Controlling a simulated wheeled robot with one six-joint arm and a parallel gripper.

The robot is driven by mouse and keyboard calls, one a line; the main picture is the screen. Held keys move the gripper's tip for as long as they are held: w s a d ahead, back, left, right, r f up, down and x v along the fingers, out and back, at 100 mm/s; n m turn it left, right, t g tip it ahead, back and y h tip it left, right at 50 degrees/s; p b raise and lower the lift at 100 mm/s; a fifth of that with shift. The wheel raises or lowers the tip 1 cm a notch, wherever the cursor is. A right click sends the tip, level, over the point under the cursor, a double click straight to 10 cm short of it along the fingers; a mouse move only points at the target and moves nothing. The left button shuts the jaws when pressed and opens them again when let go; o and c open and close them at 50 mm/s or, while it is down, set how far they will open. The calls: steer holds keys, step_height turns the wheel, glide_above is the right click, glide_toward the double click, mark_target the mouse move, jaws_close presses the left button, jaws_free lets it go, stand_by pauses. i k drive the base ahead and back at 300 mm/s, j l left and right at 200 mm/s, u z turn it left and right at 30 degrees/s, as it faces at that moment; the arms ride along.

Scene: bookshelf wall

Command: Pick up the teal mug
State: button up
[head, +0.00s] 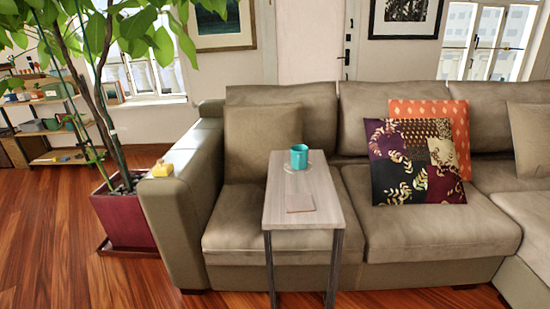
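The teal mug (299,157) stands upright on a pale round coaster (305,169) near the far end of a narrow wooden side table (301,187). A flat pinkish-grey square (300,202) lies on the same tabletop, nearer to me and apart from the mug. My gripper is not in view.
The table stands in front of a grey-brown sofa (430,232) with cushions (417,162). A yellow object (160,169) sits on the left armrest (185,178). A potted plant (125,215) stands at the left. The wooden floor (50,255) at front left is clear.

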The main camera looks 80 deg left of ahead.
mark_target(298, 153)
steer(key=u, duration=2.1)
